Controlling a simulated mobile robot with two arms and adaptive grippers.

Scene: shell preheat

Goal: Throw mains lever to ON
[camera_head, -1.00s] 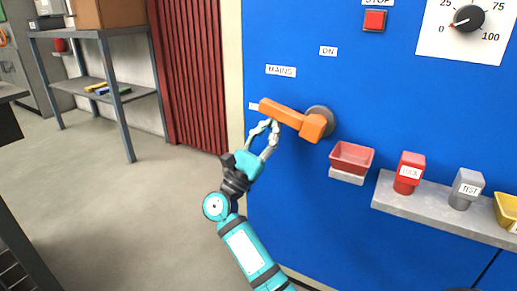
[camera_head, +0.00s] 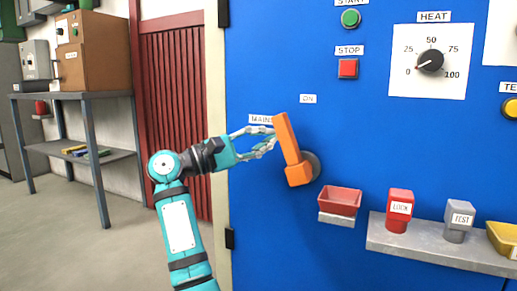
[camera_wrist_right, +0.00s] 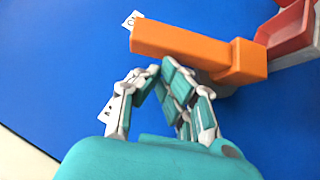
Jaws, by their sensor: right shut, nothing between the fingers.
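The orange mains lever (camera_head: 287,140) is on a round grey pivot (camera_head: 313,164) on the blue panel. Its handle points steeply up and leans a little left, its top end just below and left of the ON label (camera_head: 308,99). My right gripper (camera_head: 272,141) is left of the handle, with its fingers shut and its tips at or very near the handle's left side. In the right wrist view, the fingers (camera_wrist_right: 160,70) are shut and empty beside the lever (camera_wrist_right: 190,47); whether they touch it is unclear. My left gripper is not in view.
The MAINS label (camera_head: 260,119) is partly behind my fingers. A red tray (camera_head: 340,200) is below the lever. Red LOCK (camera_head: 399,211) and grey TEST (camera_head: 459,220) pieces stand on a ledge. The red stop button (camera_head: 348,68) is above right. A shelf (camera_head: 75,150) stands at left.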

